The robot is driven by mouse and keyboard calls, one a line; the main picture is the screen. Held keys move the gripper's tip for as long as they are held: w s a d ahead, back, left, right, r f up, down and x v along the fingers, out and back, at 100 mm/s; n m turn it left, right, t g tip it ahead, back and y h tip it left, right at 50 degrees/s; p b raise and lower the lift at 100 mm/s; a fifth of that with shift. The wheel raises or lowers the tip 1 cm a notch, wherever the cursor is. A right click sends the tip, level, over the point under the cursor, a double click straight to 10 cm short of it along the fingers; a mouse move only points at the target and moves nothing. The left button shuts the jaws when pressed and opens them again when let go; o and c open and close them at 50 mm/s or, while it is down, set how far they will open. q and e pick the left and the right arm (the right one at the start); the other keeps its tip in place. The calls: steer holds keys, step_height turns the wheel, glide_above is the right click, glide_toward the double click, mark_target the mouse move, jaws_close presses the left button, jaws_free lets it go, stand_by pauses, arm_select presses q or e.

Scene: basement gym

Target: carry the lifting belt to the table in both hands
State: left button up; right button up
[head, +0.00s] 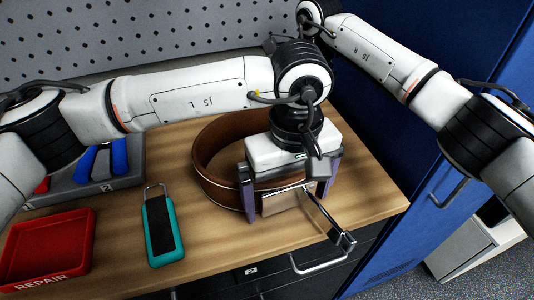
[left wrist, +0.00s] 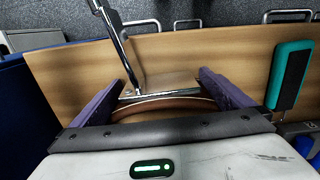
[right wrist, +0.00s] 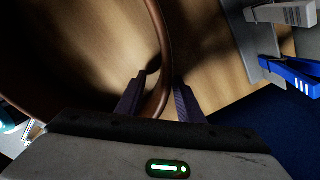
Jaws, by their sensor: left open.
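The brown lifting belt (head: 222,150) stands on edge as a round loop on the wooden table (head: 203,226). A metal buckle plate with a lever (head: 322,211) sits on its near side. My left gripper (head: 287,200) is open over that near side, with one purple finger to each side of the buckle plate. In the left wrist view the belt's rim (left wrist: 165,103) arcs between the spread fingers. My right gripper (right wrist: 161,77) is hidden behind my left arm in the head view. In the right wrist view its fingers stand close on either side of the belt's rim; I cannot tell whether they press on it.
A teal padlock-shaped object (head: 163,228) lies left of the belt. Farther left are a red REPAIR tray (head: 47,247) and a grey tray (head: 75,194) holding blue-handled things. A pegboard (head: 150,35) stands behind, and a blue cabinet (head: 440,220) at the right.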

arm_select(q)
steer(key=shift+c, duration=0.3)
arm_select(e)
steer(key=shift+c, duration=0.3)
arm_select(q)
steer(key=c, duration=0.7)
arm_select(e)
steer(key=c, duration=0.7)
arm_select(q)
steer(key=c, duration=0.4)
arm_select(e)
jaws_close()
arm_select(q)
steer(key=shift+w, duration=0.1)
steer(key=c, duration=1)
steer(key=shift+o, duration=0.2)
steer(key=shift+a, duration=0.1)
arm_select(e)
steer(key=shift+s, duration=0.1)
arm_select(q)
steer(key=shift+w, duration=0.2)
arm_select(e)
steer(key=shift+a+f, duration=0.1)
